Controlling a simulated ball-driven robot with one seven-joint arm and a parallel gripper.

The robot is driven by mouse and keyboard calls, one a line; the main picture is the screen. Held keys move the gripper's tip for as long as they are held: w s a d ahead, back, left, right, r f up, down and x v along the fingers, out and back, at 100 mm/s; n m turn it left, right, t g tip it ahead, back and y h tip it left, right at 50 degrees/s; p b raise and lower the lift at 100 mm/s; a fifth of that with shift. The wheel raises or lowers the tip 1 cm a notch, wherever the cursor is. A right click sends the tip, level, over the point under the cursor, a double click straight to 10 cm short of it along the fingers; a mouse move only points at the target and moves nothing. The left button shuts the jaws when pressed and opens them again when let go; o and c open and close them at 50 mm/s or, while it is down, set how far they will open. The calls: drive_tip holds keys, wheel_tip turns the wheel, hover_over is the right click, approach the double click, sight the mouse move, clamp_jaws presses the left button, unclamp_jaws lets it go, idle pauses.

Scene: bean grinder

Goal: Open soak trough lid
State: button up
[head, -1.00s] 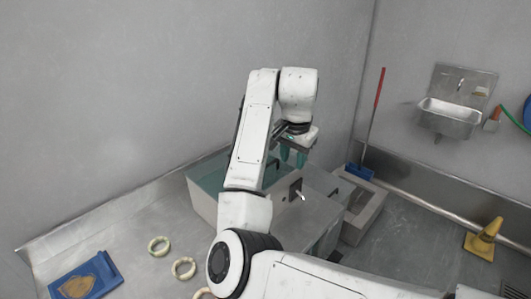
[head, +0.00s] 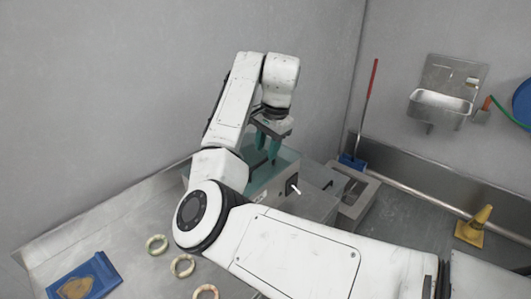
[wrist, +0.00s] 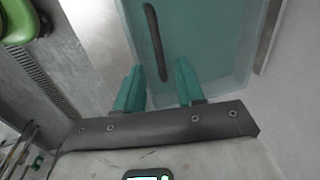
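The soak trough's lid is a translucent teal panel (wrist: 205,35). In the wrist view a dark bar handle (wrist: 155,42) runs along it. In the head view the teal lid (head: 287,158) is partly hidden behind my arm and fingers. My gripper (head: 267,145) points down over the lid. In the wrist view its two teal fingers (wrist: 161,68) stand apart, with nothing between the pads. The handle's near end lies just beyond and between the fingertips. I cannot tell the height gap. The lid looks closed.
A white lever on a dark plate (head: 293,185) is on the trough's front. Pale rings (head: 183,266) and a blue tray (head: 85,278) lie on the counter at left. A grey basin (head: 357,190) stands right of the trough. A yellow cone-like object (head: 475,227) is further right.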

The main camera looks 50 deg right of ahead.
drive_tip(key=shift+w+f, duration=0.15)
drive_tip(key=shift+f, duration=0.6)
drive_tip(key=shift+w+f, duration=0.15)
drive_tip(key=shift+f, duration=0.55)
clamp_jaws()
